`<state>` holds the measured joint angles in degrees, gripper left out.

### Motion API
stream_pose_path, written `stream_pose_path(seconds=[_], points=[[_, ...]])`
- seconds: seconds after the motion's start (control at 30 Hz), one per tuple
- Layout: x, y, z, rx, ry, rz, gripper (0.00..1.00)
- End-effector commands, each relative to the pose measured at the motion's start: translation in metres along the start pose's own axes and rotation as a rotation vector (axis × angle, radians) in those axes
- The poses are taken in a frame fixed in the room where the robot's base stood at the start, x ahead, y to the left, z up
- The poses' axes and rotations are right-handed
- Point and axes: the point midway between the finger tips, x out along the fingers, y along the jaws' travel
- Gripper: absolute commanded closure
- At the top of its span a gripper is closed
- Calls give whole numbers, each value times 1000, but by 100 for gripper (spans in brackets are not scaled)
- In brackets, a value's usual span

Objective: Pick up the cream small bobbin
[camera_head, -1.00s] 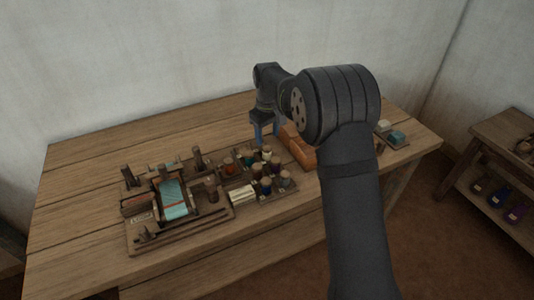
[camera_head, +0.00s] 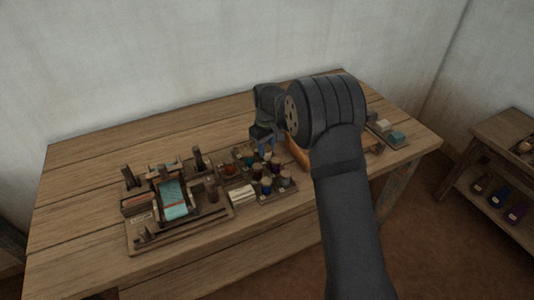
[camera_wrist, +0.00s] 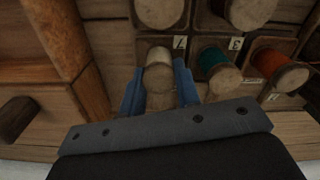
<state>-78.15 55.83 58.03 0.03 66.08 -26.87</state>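The cream small bobbin (camera_wrist: 158,62) stands in a labelled slot of the wooden bobbin rack (camera_wrist: 204,40), with its round wooden end facing the wrist camera. My gripper (camera_wrist: 158,70) has its two blue fingers apart, one on each side of this bobbin. The fingers look very close to its sides; contact cannot be made out. In the head view my gripper (camera_head: 264,141) points down at the back right of the rack, where it largely hides the cream bobbin.
A teal bobbin (camera_wrist: 215,65) and an orange-red bobbin (camera_wrist: 285,73) stand beside it in the wrist view. More bobbins fill the rack. An orange-brown block (camera_head: 298,153) lies right of the rack. A small loom (camera_head: 172,205) stands to the left. The back left tabletop is clear.

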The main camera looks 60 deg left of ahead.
Motion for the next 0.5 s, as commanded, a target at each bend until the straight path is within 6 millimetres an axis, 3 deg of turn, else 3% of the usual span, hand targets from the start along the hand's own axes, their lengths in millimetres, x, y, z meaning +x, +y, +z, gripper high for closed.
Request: stream_pose_path(seconds=[0.03,0.1,0.5], points=[[0,0,0,0,0,0,82],[0,0,0,0,0,0,92],[-8,0,0,0,1,1,92]])
